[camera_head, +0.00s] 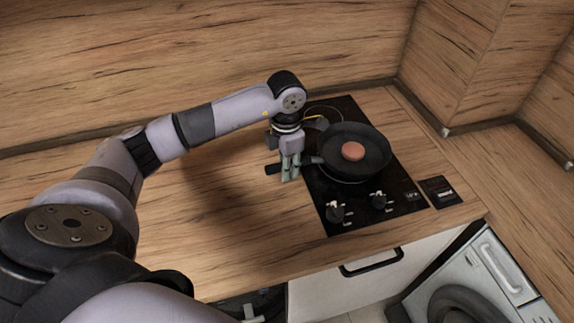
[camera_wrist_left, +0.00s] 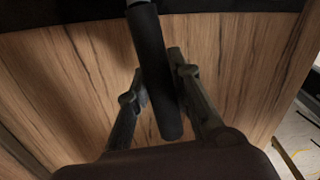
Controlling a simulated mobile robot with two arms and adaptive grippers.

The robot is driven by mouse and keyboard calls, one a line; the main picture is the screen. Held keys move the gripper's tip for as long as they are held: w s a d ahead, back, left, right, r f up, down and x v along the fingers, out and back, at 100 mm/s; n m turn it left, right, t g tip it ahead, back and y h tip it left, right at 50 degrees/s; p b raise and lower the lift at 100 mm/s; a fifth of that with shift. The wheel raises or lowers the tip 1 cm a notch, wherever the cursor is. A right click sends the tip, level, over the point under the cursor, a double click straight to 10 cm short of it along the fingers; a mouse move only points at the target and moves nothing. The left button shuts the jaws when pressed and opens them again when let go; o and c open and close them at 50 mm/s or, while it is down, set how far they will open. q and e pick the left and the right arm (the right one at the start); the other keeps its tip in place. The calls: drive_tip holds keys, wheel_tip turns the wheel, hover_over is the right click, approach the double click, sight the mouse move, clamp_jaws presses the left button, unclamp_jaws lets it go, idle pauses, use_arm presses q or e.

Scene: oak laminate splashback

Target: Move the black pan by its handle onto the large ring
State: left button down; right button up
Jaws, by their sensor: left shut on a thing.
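The black pan (camera_head: 376,137) is over the front part of the black hob (camera_head: 318,187), with a round reddish-brown patty (camera_head: 353,151) in it. Its handle (camera_head: 272,169) points left, past the hob's left edge. My left gripper (camera_head: 290,173) points down and is shut on the handle. In the left wrist view the dark handle (camera_wrist_left: 150,60) runs between the two fingers (camera_wrist_left: 157,68). A pale ring arc (camera_head: 347,181) shows under the pan's near edge; the pan hides the rest of that ring. I cannot tell whether the pan touches the hob. My right gripper is not in view.
Another ring (camera_head: 322,113) shows at the hob's back left, partly hidden by my gripper. The wooden counter (camera_head: 225,215) at left is clear.

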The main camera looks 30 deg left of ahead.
use_arm(q)
drive_tip(key=shift+r, duration=0.1)
drive_tip(key=shift+f+b, duration=0.55)
drive_tip(key=shift+b, duration=0.1)
idle(0.7)
drive_tip(key=c, duration=1.4)
unclamp_jaws()
drive_tip(key=shift+s, duration=0.1)
drive_tip(key=shift+o, duration=0.2)
drive_tip(key=shift+s+f, duration=0.1)
drive_tip(key=shift+f, duration=0.05)
drive_tip(key=shift+s+a, duration=0.55)
drive_tip(key=shift+s, duration=0.35)
drive_tip(key=shift+s+a+b, duration=0.1)
drive_tip(key=shift+s+a, duration=0.3)
drive_tip(key=shift+s, duration=0.3)
drive_tip(key=shift+s+a+b, duration=0.1)
drive_tip(key=shift+s+a, duration=0.3)
drive_tip(key=shift+s, duration=0.25)
drive_tip(key=shift+s+a+b, duration=0.1)
drive_tip(key=shift+s+a, duration=0.3)
drive_tip(key=shift+s, duration=0.3)
